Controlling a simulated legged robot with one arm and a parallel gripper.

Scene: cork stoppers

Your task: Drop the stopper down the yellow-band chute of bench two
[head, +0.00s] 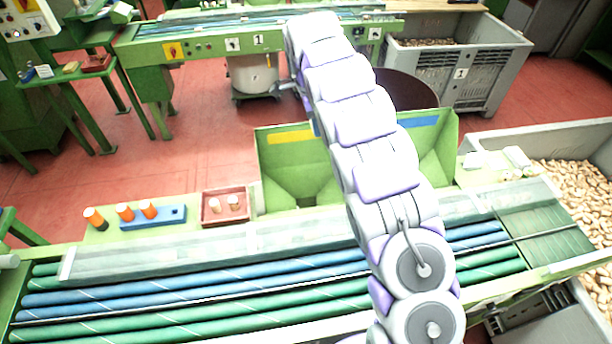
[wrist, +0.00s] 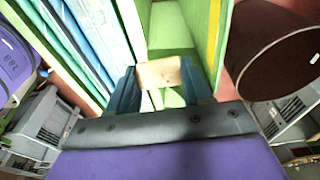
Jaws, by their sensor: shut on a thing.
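In the wrist view my gripper (wrist: 160,84) is shut on a pale cork stopper (wrist: 158,73), held between its two dark blue fingers. Green sloping chute walls (wrist: 170,98) show beyond and below the stopper. A yellow band (wrist: 214,32) runs along the green panel just to the right. In the head view the yellow band (head: 290,137) marks the left chute (head: 285,165) of the near bench, and a blue band (head: 418,121) marks the right one. My arm crosses between them and hides my gripper and the stopper there. The height above the chute cannot be told.
Blue and green rollers (head: 180,290) run along the near bench. A blue rack (head: 150,218) with orange-topped pieces and a red tray (head: 226,207) stand left of the chutes. A bench marked 1 (head: 200,47) is behind. A brown drum (head: 408,88) and grey crates (head: 490,60) stand beyond.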

